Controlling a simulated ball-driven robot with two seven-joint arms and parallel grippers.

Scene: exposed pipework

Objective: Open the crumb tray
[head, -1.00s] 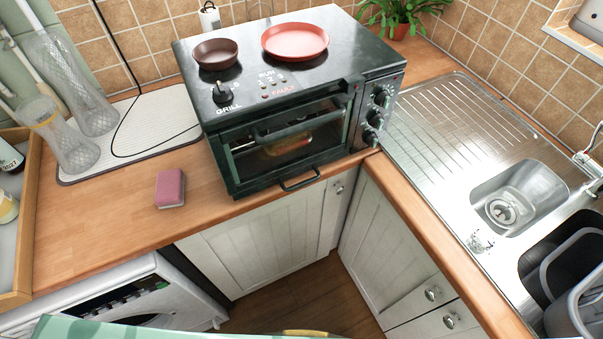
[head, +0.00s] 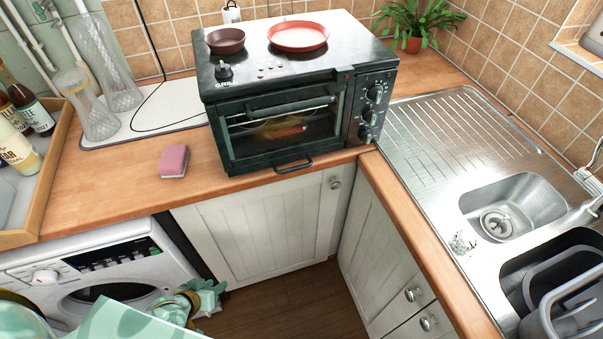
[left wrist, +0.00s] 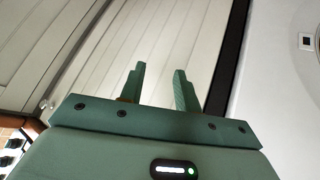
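The crumb tray (head: 293,167) shows as a dark strip with a black loop handle low on the front of the toaster oven (head: 221,140). It looks pushed in. The oven stands on the wooden worktop, its glass door shut with some food inside. My left gripper (head: 202,297) is low at the bottom of the head view, in front of the washing machine and well below the tray. In the left wrist view my left gripper (left wrist: 160,88) has its two fingers apart with nothing between them, facing a white cupboard door (left wrist: 140,45). My right gripper is not in view.
A pink sponge (head: 174,161) lies on the worktop left of the oven. Two pans, one brown (head: 225,41) and one red (head: 298,36), sit on the oven top. The steel sink (head: 515,205) is at right. The worktop edge (head: 290,182) runs just below the tray.

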